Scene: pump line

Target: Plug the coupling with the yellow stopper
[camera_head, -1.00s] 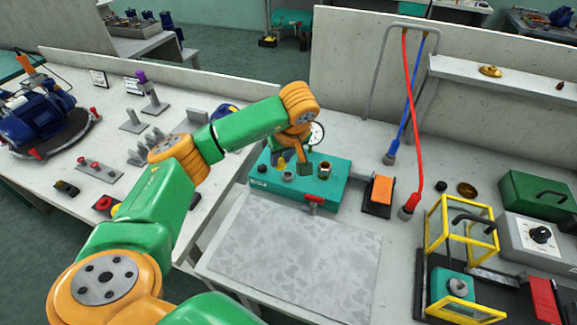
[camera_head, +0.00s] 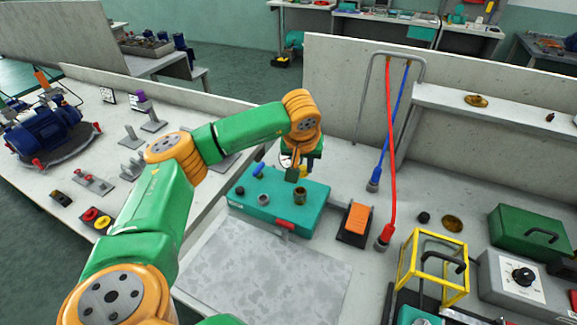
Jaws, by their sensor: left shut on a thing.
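A teal block (camera_head: 240,212) stands at the back of the middle bench. On its top are a brass-coloured open coupling (camera_head: 300,196), a grey ring-shaped fitting (camera_head: 263,200) and a smaller dark fitting (camera_head: 239,190). My left gripper (camera_head: 294,173) is above the back right of the block, just behind the brass coupling in the picture. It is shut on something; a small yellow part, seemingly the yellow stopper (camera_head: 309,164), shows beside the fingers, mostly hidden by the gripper. A gap to the coupling cannot be judged. My right gripper is out of view.
A red lever (camera_head: 290,224) is on the block's front and a blue one (camera_head: 258,169) at its back. Right of it are an orange-topped black holder (camera_head: 356,220), red hose (camera_head: 391,150), blue hose (camera_head: 396,120) and yellow frame (camera_head: 405,262). The grey mat (camera_head: 265,280) is clear.

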